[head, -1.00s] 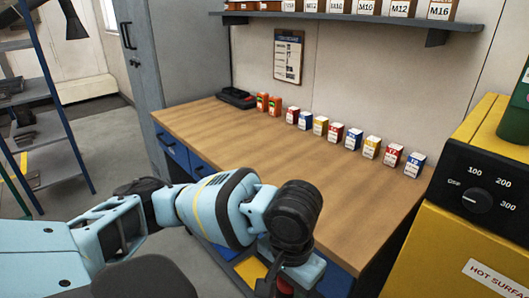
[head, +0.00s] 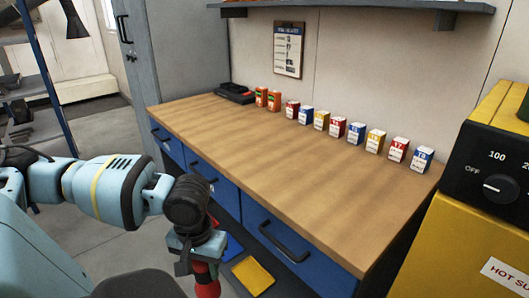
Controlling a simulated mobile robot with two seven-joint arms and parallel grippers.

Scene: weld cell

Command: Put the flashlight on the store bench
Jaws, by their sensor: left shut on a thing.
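The store bench (head: 290,175) has a wooden top and blue drawers and runs along the wall. My left gripper (head: 203,262) is low in front of the bench's front edge, below the level of its top. It is shut on a red flashlight (head: 207,284), which shows only partly at the bottom of the view. The rest of the flashlight is hidden by the gripper or out of frame. My right gripper is not in view.
Several small coloured boxes (head: 356,133), two orange packs (head: 268,99) and a dark case (head: 234,94) line the back of the bench. The front and middle of the top are clear. A yellow oven (head: 455,220) stands at the right, a grey cabinet (head: 170,50) at the left.

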